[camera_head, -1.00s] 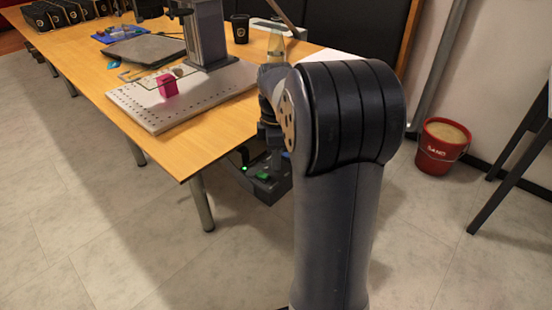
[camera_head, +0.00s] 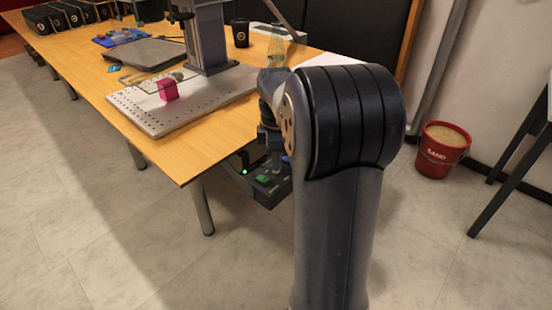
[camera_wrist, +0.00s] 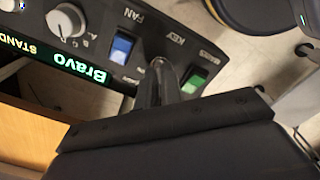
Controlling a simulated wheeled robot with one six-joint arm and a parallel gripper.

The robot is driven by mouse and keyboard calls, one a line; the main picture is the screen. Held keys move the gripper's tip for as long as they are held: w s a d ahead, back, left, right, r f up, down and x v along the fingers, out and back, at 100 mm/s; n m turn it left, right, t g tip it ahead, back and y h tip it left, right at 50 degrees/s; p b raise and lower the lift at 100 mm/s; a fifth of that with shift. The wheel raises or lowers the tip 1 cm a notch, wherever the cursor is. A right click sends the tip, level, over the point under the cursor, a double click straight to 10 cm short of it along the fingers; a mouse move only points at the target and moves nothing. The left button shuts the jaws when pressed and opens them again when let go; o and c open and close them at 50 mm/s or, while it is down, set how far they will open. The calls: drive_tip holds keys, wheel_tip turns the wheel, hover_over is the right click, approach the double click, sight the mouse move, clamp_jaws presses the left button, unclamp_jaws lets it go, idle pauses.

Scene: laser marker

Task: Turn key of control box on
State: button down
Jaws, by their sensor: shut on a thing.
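The control box (camera_head: 266,192) is a dark unit below the near edge of the table, with a small green light beside it. In the wrist view its dark panel (camera_wrist: 100,28) carries a white knob (camera_wrist: 66,22), a blue switch (camera_wrist: 122,48) beside the FAN label, a green button (camera_wrist: 193,84) and a lit display (camera_wrist: 70,62) reading "Bravo". My gripper (camera_wrist: 160,80) is shut at the spot by the KEY label, between the blue switch and the green button. It is shut on the key, which its fingers mostly hide; its turned angle cannot be read.
The wooden table (camera_head: 190,160) overhangs the box, with a table leg (camera_head: 201,206) to the left. A perforated plate (camera_head: 150,118) with a pink block (camera_head: 167,88) is on top. A red bucket (camera_head: 440,150) stands on the floor at right. The floor in front is clear.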

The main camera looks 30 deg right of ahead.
drive_tip(key=shift+r+m+p, duration=0.15)
drive_tip(key=shift+m+p, duration=0.15)
drive_tip(key=shift+p, duration=0.1)
drive_tip(key=m+p, duration=0.2)
drive_tip(key=p, duration=0.1)
drive_tip(key=shift+r+m+p, duration=0.15)
drive_tip(key=shift+m+p, duration=0.15)
drive_tip(key=shift+m, duration=0.1)
drive_tip(key=m+p, duration=0.4)
drive_tip(key=m, duration=0.1)
drive_tip(key=m+p, duration=0.3)
drive_tip(key=m, duration=0.2)
drive_tip(key=shift+f+m+p, duration=0.15)
drive_tip(key=shift+m+p, duration=0.35)
drive_tip(key=shift+m, duration=0.6)
drive_tip(key=shift+f+m+p, duration=0.15)
drive_tip(key=shift+m+p, duration=0.3)
drive_tip(key=shift+m, duration=0.65)
drive_tip(key=c, duration=1.6)
unclamp_jaws()
